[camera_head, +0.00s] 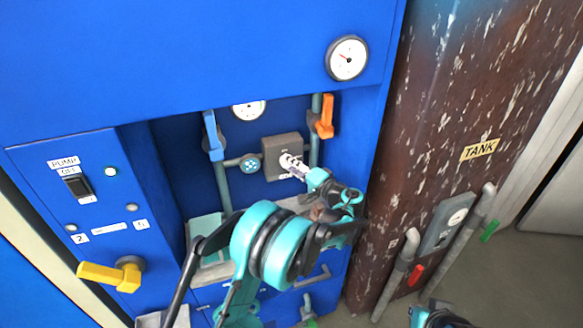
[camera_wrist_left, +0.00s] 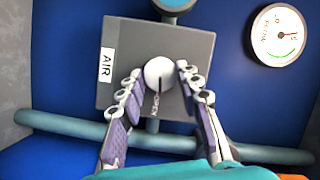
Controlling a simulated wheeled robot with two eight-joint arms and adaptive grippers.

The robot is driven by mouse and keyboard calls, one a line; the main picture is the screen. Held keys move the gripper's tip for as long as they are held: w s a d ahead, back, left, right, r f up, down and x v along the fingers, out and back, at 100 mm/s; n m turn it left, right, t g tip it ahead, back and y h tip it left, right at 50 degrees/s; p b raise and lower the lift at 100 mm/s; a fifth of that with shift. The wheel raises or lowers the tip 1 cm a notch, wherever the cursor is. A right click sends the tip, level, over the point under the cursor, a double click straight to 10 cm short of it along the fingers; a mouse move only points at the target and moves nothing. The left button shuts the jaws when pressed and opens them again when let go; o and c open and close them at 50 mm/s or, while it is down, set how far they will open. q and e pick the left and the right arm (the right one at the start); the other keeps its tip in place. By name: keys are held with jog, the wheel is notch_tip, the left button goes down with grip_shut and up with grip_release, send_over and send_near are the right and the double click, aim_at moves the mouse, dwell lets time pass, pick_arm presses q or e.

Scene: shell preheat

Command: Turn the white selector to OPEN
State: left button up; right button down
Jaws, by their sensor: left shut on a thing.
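The white selector (camera_wrist_left: 159,74) is a round knob on a grey box (camera_head: 271,164) set in the blue panel. In the left wrist view, a dark pointer line on the knob runs down toward the OPEN label (camera_wrist_left: 155,106). An AIR label (camera_wrist_left: 107,66) is on the box's left side in that view. My left gripper (camera_wrist_left: 160,80) is shut on the knob, with one finger on each side. In the head view, its fingers (camera_head: 292,163) cover most of the knob. Only a teal and black part of my right arm shows at the bottom right; its fingers are not visible.
A blue lever (camera_head: 213,137) and an orange lever (camera_head: 325,117) flank the box on pipes. A gauge (camera_head: 347,58) is above right. A yellow handle (camera_head: 112,275) and PUMP switch (camera_head: 77,187) are at left. A rusty TANK column (camera_head: 440,140) stands right.

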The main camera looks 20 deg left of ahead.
pick_arm(q)
jog(key=shift+f+m+y, duration=0.1)
jog(key=shift+m+y, duration=0.2)
jog(key=shift+m, duration=0.4)
jog(key=shift+b, duration=0.3)
jog(key=o, duration=1.2)
jog(key=shift+c, duration=0.2)
jog(key=shift+d, duration=0.1)
jog(key=v, duration=1.1)
jog(key=shift+s+d, duration=0.3)
jog(key=shift+f, duration=0.1)
